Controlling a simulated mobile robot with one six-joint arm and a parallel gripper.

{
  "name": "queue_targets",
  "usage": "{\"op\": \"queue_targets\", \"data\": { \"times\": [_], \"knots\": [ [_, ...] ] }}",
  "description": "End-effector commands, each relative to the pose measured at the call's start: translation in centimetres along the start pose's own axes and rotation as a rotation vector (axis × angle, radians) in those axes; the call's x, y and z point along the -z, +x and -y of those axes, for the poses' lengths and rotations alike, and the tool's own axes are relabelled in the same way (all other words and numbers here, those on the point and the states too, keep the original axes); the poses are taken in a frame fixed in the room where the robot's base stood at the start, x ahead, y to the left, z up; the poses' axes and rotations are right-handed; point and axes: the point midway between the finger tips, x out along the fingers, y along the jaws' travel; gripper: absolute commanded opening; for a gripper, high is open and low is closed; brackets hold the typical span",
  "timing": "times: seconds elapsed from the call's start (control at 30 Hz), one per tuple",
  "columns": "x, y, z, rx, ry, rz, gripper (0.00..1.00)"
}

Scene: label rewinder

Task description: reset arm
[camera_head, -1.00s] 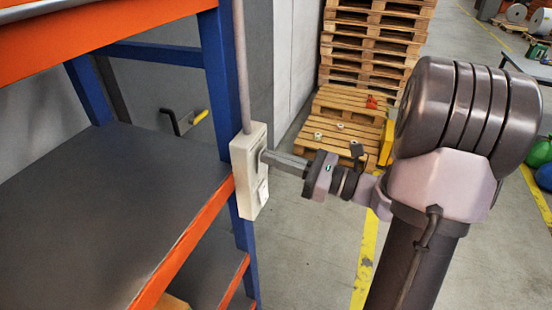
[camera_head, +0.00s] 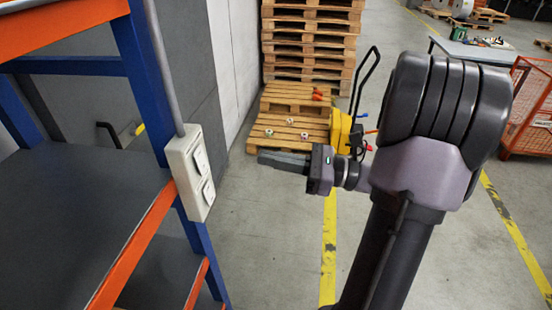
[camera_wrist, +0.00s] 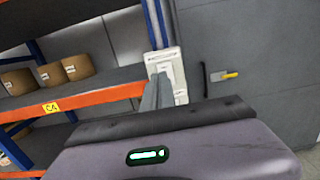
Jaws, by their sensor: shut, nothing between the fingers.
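My gripper (camera_head: 264,159) is shut and empty in the head view. It points left toward the rack post, apart from the white switch box by a clear gap. The wrist view shows my gripper (camera_wrist: 156,88) from behind, its closed fingers covering part of the switch box (camera_wrist: 166,62). In the head view the switch box (camera_head: 189,172) is fixed on the blue post with a grey conduit above it. Its two rocker switches show there.
The rack shelf (camera_head: 75,215) with an orange beam (camera_head: 135,250) stands at left. Stacked wooden pallets (camera_head: 310,45) stand behind my arm, with a yellow pallet jack (camera_head: 342,130) beside them. A red mesh crate (camera_head: 525,115) is at right. Grey floor (camera_head: 270,240) is clear between rack and arm.

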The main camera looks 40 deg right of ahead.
Motion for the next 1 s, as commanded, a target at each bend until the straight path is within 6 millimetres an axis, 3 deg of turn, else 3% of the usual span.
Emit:
{"op": "queue_targets", "data": {
  "times": [0.53,0.63,0.67,0.73,0.8,0.87,0.9,1.0],
  "knots": [
    [-0.1,-0.7,0.0,0.000,0.001,0.000,0.00],
    [0.6,0.6,-1.4,-0.057,-0.025,-0.040,0.00],
    [1.3,1.5,-2.6,-0.103,-0.046,-0.073,0.00],
    [3.9,4.2,-7.1,-0.272,-0.136,-0.195,0.00],
    [7.9,6.3,-13.3,-0.508,-0.298,-0.365,0.00],
    [12.1,6.4,-18.6,-0.728,-0.505,-0.525,0.00],
    [15.2,5.6,-21.6,-0.876,-0.694,-0.633,0.00],
    [20.0,3.5,-24.4,-1.110,-1.194,-0.805,0.00]
  ]
}}
